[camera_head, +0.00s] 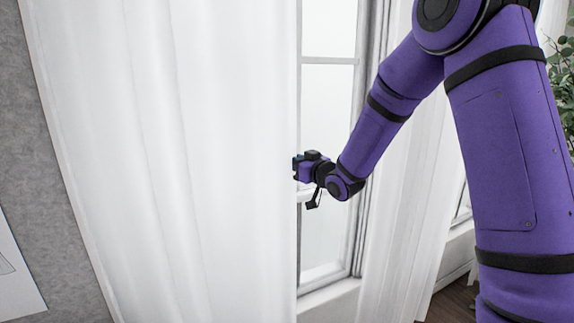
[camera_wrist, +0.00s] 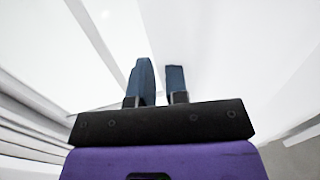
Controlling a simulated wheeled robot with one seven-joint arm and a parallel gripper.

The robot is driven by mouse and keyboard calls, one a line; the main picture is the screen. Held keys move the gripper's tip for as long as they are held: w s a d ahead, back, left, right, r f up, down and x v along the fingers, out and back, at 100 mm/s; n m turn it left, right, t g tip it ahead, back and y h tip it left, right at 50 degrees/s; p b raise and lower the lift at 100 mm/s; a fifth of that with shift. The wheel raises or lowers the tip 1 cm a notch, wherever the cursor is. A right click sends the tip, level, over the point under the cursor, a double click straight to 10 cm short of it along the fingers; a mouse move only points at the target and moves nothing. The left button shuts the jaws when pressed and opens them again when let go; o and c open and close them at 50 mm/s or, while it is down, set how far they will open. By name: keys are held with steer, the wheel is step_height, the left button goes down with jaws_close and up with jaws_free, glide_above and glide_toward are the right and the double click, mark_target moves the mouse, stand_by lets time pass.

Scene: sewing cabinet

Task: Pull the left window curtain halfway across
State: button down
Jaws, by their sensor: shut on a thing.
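The left curtain (camera_head: 175,160) is white and hangs in soft folds over the left part of the window. Its right edge runs down beside the bare glass. My gripper (camera_head: 298,166) is at this edge, about halfway down the picture, and is shut on the curtain. In the wrist view my two blue fingers (camera_wrist: 159,82) point into white cloth, with a narrow gap between them. The exact pinch of cloth between the fingertips is hard to make out there. The window (camera_head: 328,110) shows bare glass to the right of the curtain's edge.
A second white curtain (camera_head: 400,215) hangs to the right of the glass, behind my arm. The window sill (camera_head: 328,298) is below. A grey wall (camera_head: 45,180) with a framed picture (camera_head: 15,275) is at the left. Green leaves (camera_head: 562,80) show at the far right.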

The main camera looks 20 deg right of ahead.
steer(key=shift+d, duration=0.1)
steer(key=c, duration=1.1)
jaws_free()
steer(key=shift+c, duration=0.2)
steer(key=v, duration=1)
steer(key=shift+s+d, duration=0.15)
steer(key=shift+s, duration=0.2)
